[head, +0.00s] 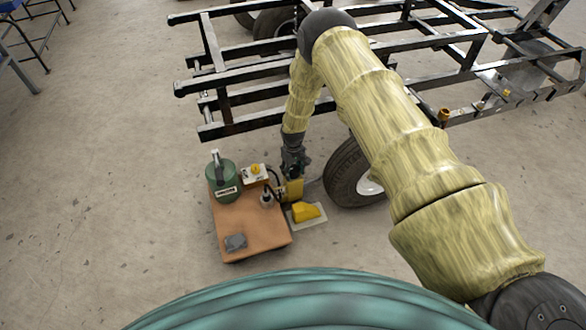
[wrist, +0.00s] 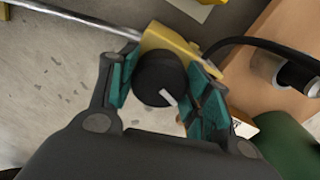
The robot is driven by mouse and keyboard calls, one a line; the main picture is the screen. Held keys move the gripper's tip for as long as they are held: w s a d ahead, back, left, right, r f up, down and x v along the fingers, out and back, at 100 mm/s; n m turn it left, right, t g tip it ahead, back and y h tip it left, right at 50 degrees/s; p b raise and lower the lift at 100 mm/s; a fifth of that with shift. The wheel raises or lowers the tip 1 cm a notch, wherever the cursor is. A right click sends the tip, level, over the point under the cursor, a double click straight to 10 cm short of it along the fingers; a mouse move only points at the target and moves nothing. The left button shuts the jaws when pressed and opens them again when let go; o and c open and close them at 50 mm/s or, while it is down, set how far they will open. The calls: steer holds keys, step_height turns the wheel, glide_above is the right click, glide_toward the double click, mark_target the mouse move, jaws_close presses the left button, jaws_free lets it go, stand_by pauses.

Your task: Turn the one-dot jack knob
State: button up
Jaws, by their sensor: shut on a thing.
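A round black knob (wrist: 158,82) with a white pointer line sits on a yellow housing (wrist: 165,40) in the wrist view. My gripper (wrist: 170,68) has its teal finger pads on either side of the knob and is shut on it. In the head view my gripper (head: 293,167) reaches down to the yellow housing (head: 293,189), beside the wheel; the knob is hidden there by the gripper. No dot marking is readable in either view, so I cannot tell from marks whether this is the one-dot knob.
An orange-brown bench (head: 243,236) left of the housing carries a green canister (head: 221,180), a white box with a yellow control (head: 254,174) and a grey block (head: 235,242). A yellow wedge (head: 306,212), a tire (head: 350,175) and a black frame (head: 240,124) are close by. Floor left is clear.

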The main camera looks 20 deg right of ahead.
mark_target(293, 169)
steer(key=m+p, duration=0.1)
steer(key=m, duration=0.4)
steer(key=shift+a+m, duration=0.15)
steer(key=shift+m, duration=0.15)
steer(key=m, duration=0.5)
steer(key=shift+m, duration=0.4)
steer(key=o, duration=1)
steer(key=shift+o, duration=0.2)
step_height(293, 169, up, 12)
